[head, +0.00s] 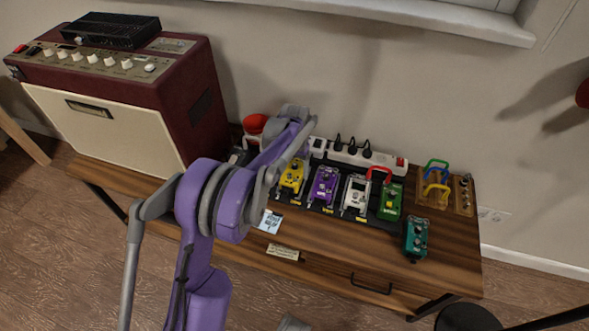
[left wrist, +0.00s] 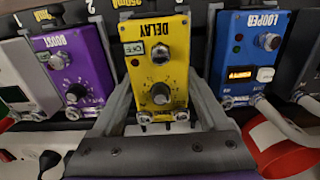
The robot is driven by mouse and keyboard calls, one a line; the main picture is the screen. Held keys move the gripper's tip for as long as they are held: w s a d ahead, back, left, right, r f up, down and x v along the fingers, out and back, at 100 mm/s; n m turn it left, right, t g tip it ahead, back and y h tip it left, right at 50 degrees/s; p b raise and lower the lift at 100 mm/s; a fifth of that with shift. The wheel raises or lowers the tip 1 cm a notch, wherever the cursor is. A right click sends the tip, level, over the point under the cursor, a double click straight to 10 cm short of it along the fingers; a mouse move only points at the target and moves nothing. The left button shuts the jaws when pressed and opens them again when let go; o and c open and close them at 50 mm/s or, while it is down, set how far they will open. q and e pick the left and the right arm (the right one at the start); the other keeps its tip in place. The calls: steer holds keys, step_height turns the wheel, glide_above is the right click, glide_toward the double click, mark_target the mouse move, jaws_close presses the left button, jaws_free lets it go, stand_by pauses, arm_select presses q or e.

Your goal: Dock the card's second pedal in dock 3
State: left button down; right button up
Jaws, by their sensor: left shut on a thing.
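The yellow DELAY pedal (left wrist: 160,70) fills the middle of the left wrist view, and it also shows in the head view (head: 291,178) in the row on the pedalboard. My left gripper (left wrist: 160,95) has one finger on each side of it and is shut on it. I cannot tell whether the pedal rests on the board or is slightly raised. The purple BOOST pedal (left wrist: 75,65) and blue LOOPER pedal (left wrist: 250,55) flank it. A small pale card (head: 269,222) lies on the table in front, its text unreadable. Dock 3's number is not readable.
White (head: 355,195), green (head: 390,202) and teal (head: 416,238) pedals stand further right. A power strip (head: 355,155) runs along the back. An amplifier (head: 110,100) stands at left. My left arm hides part of the table.

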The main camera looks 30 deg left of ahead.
arm_select(q)
steer(key=shift+f+b, duration=0.3)
steer(key=shift+f, duration=0.25)
jaws_free()
steer(key=shift+r, duration=0.15)
steer(key=shift+r+p, duration=2.35)
steer(key=shift+r, duration=1.6)
